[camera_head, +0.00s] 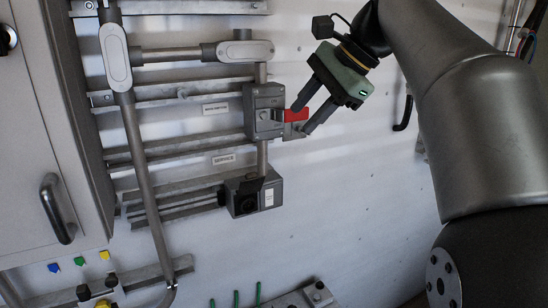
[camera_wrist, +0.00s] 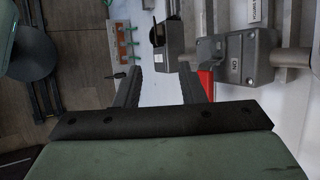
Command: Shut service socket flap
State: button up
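The service socket (camera_head: 268,194) is a grey box low on the wall, right of the SERVICE label (camera_head: 223,159). My gripper (camera_head: 301,119) is open and empty, up and to the right of the socket. Its two fingers show apart in the wrist view (camera_wrist: 162,80).
The main switch box (camera_head: 262,112) with a red handle (camera_head: 295,115) is above the socket. The handle is close beside one finger in the wrist view (camera_wrist: 206,82); contact is unclear. A conduit (camera_head: 262,158) joins box and socket. Bare wall (camera_head: 340,210) lies right of the socket.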

aim_at(252, 175)
jog(key=x, duration=1.7)
jog(key=shift+a+f, duration=0.1)
jog(key=shift+a, duration=0.05)
jog(key=shift+c, duration=0.3)
grip_shut()
